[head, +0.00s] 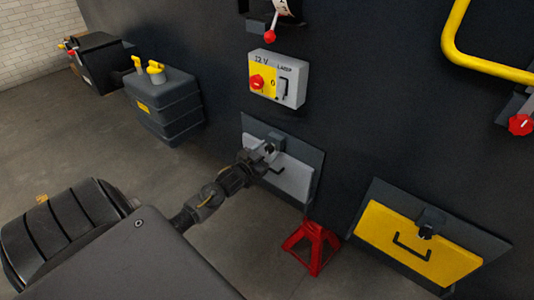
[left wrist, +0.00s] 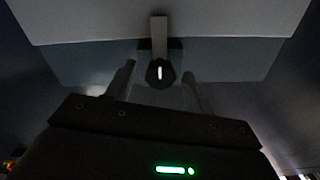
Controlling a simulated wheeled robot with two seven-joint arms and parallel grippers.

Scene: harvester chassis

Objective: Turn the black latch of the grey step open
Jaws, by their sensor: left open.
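The grey step (head: 290,180) is a panel on the dark chassis wall, low in the middle of the head view. Its black latch (head: 270,148) sits at the upper edge, partly hidden by my left gripper (head: 262,158). In the left wrist view, the latch (left wrist: 160,73) is a round black knob with a pale slot mark, and a grey bar stands above it. The left gripper's open fingers (left wrist: 157,85) are on either side of the knob, with visible gaps, so it is not gripped. My right gripper is not in view.
A yellow step (head: 410,245) with its own black latch is at the right. A red jack stand (head: 312,247) stands on the floor between the two steps. A 12 V lamp switch box (head: 277,78) is above, and a dark tank (head: 165,105) is at the left.

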